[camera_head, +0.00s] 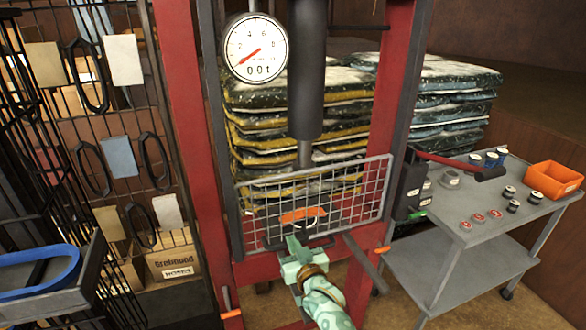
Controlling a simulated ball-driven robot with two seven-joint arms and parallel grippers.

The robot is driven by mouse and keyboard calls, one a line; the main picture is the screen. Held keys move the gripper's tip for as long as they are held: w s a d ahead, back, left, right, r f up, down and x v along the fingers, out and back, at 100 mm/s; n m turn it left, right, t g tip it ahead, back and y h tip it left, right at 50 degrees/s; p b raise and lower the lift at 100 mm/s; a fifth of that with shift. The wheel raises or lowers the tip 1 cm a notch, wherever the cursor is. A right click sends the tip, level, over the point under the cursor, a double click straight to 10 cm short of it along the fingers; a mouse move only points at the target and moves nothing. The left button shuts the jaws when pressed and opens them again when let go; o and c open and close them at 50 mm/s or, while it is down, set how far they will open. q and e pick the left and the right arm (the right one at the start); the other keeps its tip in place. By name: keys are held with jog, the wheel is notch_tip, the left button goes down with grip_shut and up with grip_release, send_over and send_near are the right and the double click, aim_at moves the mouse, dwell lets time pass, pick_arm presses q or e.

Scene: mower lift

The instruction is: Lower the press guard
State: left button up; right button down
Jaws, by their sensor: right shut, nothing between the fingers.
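The press guard (358,202) is a grey wire-mesh panel across the front of the red press frame (188,130), below the dark ram cylinder (305,80). The guard spans between the two uprights, slightly tilted in the picture. A dark handle is at its lower middle, partly hidden by my gripper. An orange piece (303,215) shows at the mesh just above the handle. My right gripper (296,246), pale green, is shut and empty at the handle; I cannot tell whether it touches. My left gripper is not in view.
A round dial gauge (256,48) reads 0.0 t. A grey cart (487,246) with an orange bin (554,180), a hammer (490,173) and small parts stands at right. Stacked bags (455,95) are behind. A hanging rack (100,160) and a tray with a blue belt (40,270) are at left.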

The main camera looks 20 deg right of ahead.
jog(key=shift+s+f, duration=0.15)
jog(key=shift+f, duration=0.2)
